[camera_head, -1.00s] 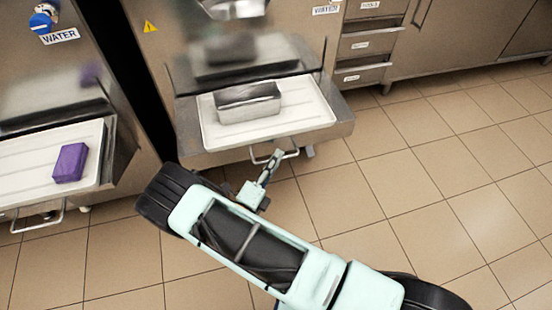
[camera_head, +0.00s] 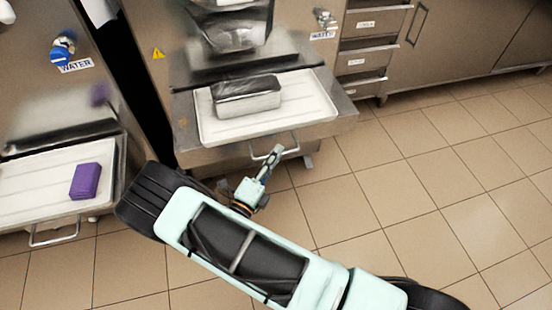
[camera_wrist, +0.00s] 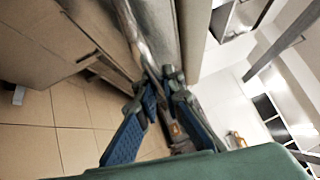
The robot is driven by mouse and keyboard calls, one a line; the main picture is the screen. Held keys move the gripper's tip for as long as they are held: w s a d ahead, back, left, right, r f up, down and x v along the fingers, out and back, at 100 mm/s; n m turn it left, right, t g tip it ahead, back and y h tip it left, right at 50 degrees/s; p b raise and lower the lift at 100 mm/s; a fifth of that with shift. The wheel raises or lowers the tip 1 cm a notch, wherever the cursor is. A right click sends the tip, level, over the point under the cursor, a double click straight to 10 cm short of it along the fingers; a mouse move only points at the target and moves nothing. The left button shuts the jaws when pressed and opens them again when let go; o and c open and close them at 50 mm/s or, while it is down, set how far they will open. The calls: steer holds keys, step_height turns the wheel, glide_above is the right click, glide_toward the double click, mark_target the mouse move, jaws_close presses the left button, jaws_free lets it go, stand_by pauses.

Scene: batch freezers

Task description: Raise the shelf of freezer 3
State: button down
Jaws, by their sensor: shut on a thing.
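The shelf (camera_head: 185,150) of the middle freezer (camera_head: 165,20) is a metal ledge bearing a white tray (camera_head: 205,125). A metal pan (camera_head: 250,104) stands on the tray. A bar handle (camera_head: 297,142) hangs at the shelf's front edge. My gripper (camera_head: 277,150) is shut on this handle, reaching it from below and in front. In the wrist view, the handle (camera_wrist: 132,30) runs down between the two blue-padded fingers (camera_wrist: 160,78). No freezer number is readable.
At left, another freezer has a lower shelf with a white tray (camera_head: 30,190) and a purple block (camera_head: 85,181). A drawer unit (camera_head: 368,48) and cabinets stand at right. The tiled floor (camera_head: 440,200) at right is clear.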

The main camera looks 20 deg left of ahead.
steer(key=shift+r, duration=0.55)
steer(key=shift+a, duration=0.1)
steer(key=c, duration=2.1)
jaws_free()
steer(key=shift+r, duration=0.1)
steer(key=shift+s, duration=0.25)
steer(key=v, duration=1.1)
steer(key=shift+s, duration=0.25)
